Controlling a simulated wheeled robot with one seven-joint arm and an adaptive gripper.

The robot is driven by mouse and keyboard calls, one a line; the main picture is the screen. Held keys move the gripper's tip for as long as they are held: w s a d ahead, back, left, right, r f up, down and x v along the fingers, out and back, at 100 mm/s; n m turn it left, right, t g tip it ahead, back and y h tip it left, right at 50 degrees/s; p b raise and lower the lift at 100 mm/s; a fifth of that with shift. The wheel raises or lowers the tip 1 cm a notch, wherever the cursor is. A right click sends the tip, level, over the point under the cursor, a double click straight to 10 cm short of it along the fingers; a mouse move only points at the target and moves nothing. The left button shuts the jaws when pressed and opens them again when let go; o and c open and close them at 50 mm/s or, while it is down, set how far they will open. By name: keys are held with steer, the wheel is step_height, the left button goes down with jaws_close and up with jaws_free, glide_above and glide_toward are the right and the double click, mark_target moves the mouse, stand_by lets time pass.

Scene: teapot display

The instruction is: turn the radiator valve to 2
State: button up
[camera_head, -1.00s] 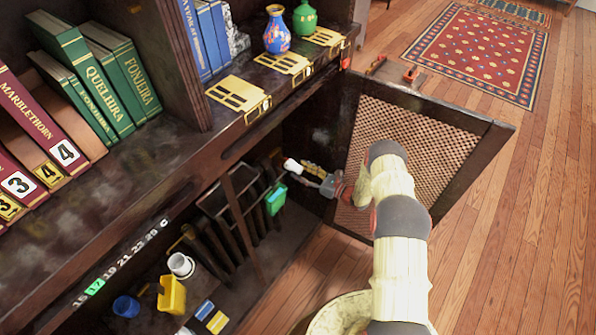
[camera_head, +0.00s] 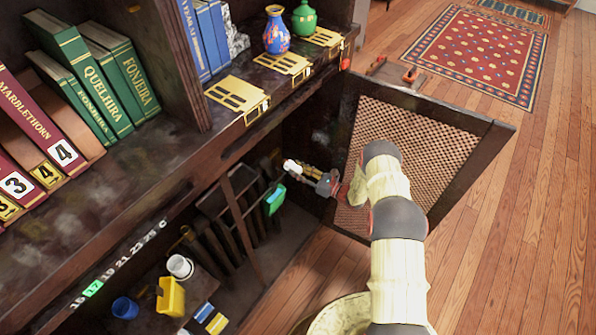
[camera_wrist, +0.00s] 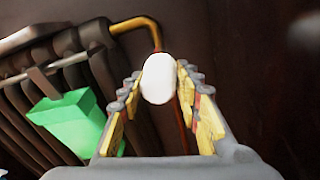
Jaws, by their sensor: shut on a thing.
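The radiator valve is a white rounded knob (camera_head: 291,166) inside the open cabinet; it also shows in the wrist view (camera_wrist: 158,78), at the end of a copper pipe. No number marks can be read on it. My gripper (camera_head: 303,169) reaches in from the right and is shut on the valve. In the wrist view its yellow-padded fingers (camera_wrist: 160,95) lie on either side of the knob. The dark ribbed radiator (camera_head: 228,215) stands left of the valve, with a green box-like thing (camera_head: 275,199) hung at its near end.
The open cabinet door (camera_head: 415,150) with its woven panel stands behind and beside my arm. The shelf edge (camera_head: 215,150) runs above the radiator. A yellow container (camera_head: 171,297), a white cup (camera_head: 180,267) and a blue cup (camera_head: 125,307) stand lower left.

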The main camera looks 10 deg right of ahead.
steer(key=c, duration=0.4)
